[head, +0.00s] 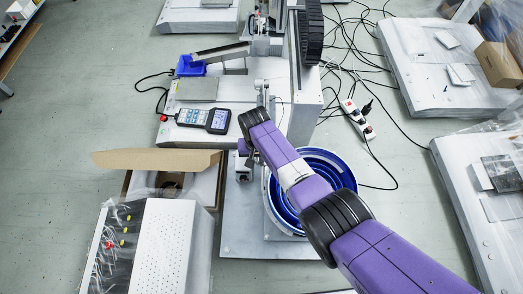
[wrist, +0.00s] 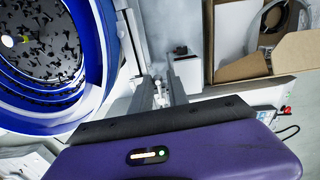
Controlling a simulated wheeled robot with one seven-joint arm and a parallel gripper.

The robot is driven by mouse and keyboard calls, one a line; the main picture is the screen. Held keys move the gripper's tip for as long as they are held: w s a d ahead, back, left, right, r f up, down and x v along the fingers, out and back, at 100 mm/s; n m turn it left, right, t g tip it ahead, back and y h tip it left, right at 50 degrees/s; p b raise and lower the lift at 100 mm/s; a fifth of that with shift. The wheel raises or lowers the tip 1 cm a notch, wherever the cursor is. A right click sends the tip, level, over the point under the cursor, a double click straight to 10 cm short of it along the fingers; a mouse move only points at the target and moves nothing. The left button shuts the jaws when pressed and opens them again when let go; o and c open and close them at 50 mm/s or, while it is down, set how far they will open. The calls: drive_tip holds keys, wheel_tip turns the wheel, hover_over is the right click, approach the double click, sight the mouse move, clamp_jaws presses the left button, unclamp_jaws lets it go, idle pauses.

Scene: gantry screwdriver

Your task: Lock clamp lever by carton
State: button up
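The carton (head: 160,160) is an open brown cardboard box with raised flaps, left of my arm in the head view. It also shows at the upper right of the wrist view (wrist: 240,68). My gripper (wrist: 160,92) has its two grey fingers apart, with a small pale metal part (wrist: 158,84) showing between or just beyond their tips. This may be the clamp lever; its shape and whether the fingers touch it are unclear. A white block with a dark top (wrist: 187,72) stands just right of the fingertips. In the head view, my arm largely hides the clamp area.
A blue bowl feeder (wrist: 92,100) with dark small parts is close left of my gripper; it also shows below my arm in the head view (head: 335,165). A handheld controller (head: 217,120) lies on the machine base. A white perforated cabinet (head: 165,245) stands in front of the carton.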

drive_tip(key=w+a+r+t+y+p, duration=0.25)
drive_tip(key=w+r+t, duration=0.2)
drive_tip(key=r, duration=0.35)
drive_tip(key=w+a+r+t+y+p, duration=0.1)
drive_tip(key=w+a+r+t+p, duration=0.15)
drive_tip(key=w+r, duration=0.4)
drive_tip(key=s+d+r+t+p, duration=0.3)
drive_tip(key=s+d+r, duration=0.2)
drive_tip(key=s+r, duration=0.3)
drive_tip(key=s+d+r+n+t+p, duration=0.1)
drive_tip(key=s+d+r+t+p, duration=0.2)
drive_tip(key=s+r, duration=0.5)
drive_tip(key=shift+s+d+t, duration=0.45)
drive_tip(key=shift+d+t, duration=0.25)
drive_tip(key=shift+d, duration=0.5)
drive_tip(key=shift+r, duration=0.1)
